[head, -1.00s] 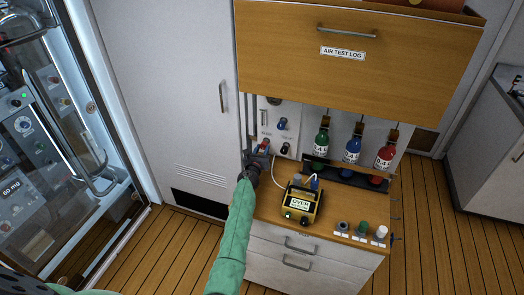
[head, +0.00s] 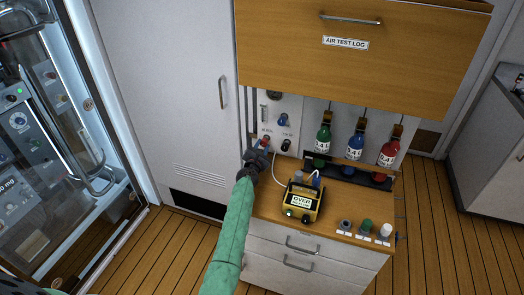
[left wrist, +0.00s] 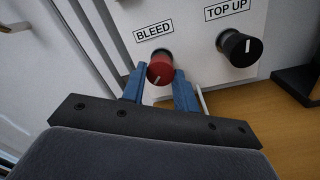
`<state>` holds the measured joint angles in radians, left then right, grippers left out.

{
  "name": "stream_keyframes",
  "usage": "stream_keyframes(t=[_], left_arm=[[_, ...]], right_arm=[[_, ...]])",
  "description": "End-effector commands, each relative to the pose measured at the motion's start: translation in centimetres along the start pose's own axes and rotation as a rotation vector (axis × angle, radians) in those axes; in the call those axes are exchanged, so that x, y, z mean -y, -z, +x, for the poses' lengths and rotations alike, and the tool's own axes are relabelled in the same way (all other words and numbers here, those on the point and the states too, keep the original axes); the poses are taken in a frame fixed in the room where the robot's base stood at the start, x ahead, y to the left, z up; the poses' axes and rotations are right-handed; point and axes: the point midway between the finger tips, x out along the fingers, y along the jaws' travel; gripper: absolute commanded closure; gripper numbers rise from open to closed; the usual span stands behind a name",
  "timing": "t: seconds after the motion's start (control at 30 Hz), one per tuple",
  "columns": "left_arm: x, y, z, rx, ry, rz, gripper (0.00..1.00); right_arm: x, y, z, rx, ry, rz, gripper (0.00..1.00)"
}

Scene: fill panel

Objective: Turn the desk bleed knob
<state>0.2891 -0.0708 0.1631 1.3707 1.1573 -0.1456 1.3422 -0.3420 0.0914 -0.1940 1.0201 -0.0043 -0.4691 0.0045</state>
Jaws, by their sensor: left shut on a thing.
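The bleed knob (left wrist: 160,69) is red with a pale pointer line, on the white panel (left wrist: 190,18) under a BLEED label (left wrist: 153,32). In the left wrist view its line points down and slightly left. My left gripper (left wrist: 158,84) is shut on the knob, one blue finger on each side. In the head view my left gripper (head: 258,152) is at the panel's lower left and hides most of the knob. A black knob (left wrist: 238,48) under a TOP UP label (left wrist: 228,10) is to the right. My right gripper is not in view.
A yellow meter (head: 302,201) reading OVER stands on the wooden desk (head: 265,207), with a pale hose behind it. Green, blue and red bottles (head: 354,148) hang at the back. A wooden AIR TEST LOG front (head: 290,60) overhangs the panel.

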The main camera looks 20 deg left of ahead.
Motion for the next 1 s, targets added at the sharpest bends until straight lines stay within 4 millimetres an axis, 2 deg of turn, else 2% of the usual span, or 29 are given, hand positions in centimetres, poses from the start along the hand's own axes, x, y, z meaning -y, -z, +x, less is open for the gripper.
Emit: stream_keyframes(t=[0.07, 0.33, 1.0], left_arm=[[0.1, 0.2, 0.0, 0.004, 0.000, 0.073, 0.93], [0.1, 0.2, 0.0, 0.017, 0.002, 0.328, 0.93], [-0.1, 0.2, 0.0, 0.049, 0.006, 0.964, 0.93]], right_arm=[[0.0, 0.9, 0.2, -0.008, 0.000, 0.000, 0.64], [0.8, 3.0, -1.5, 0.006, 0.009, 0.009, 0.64], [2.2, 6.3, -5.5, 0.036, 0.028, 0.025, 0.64]])
